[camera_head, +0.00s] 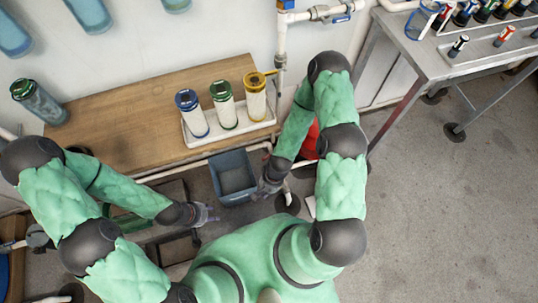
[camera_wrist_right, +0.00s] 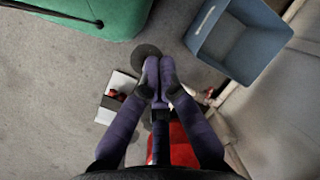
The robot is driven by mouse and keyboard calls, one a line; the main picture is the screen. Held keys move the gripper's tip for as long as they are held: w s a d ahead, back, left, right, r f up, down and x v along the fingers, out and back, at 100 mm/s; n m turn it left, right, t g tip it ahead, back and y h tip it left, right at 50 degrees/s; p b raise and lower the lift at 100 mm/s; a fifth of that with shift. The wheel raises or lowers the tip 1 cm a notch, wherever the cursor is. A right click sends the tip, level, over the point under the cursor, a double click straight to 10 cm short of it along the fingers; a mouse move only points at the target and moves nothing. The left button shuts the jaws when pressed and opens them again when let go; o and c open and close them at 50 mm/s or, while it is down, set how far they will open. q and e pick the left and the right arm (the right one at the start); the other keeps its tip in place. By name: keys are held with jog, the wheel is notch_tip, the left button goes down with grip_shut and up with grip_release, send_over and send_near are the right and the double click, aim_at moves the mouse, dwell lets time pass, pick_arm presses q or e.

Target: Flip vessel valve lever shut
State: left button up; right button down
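A pipe valve with a blue lever (camera_head: 341,19) sits on the white piping at the top of the head view. A small yellow lever (camera_head: 270,72) shows on the vertical pipe behind the bench's right end. I cannot tell which is the vessel valve lever. My right gripper (camera_head: 267,188) hangs low beside the blue-grey bin, away from both levers. In the right wrist view its fingers (camera_wrist_right: 160,66) meet at the tips, with nothing between them. My left gripper (camera_head: 208,213) is left of the bin, clear of the levers; its finger opening is too small to judge.
A wooden bench (camera_head: 130,125) bears a white tray (camera_head: 236,134) with three capped cylinders. The blue-grey bin (camera_head: 234,178) stands below; it also shows in the wrist view (camera_wrist_right: 243,62). A metal table (camera_head: 440,58) with bottles stands at right. Floor at lower right is clear.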

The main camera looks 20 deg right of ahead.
notch_tip(320, 180, down, 11)
jog(key=w+d+m+y, duration=0.1)
jog(key=w+m+y, duration=0.15)
jog(key=m, duration=0.65)
jog(key=m+t+h+b, duration=0.4)
jog(key=m+t+b, duration=0.5)
jog(key=m, duration=0.9)
send_near(267, 156)
jog(key=shift+w+a+f+p, duration=0.7)
jog(key=shift+w+f, duration=0.4)
jog(key=shift+f, duration=2.35)
jog(key=shift+t, duration=0.3)
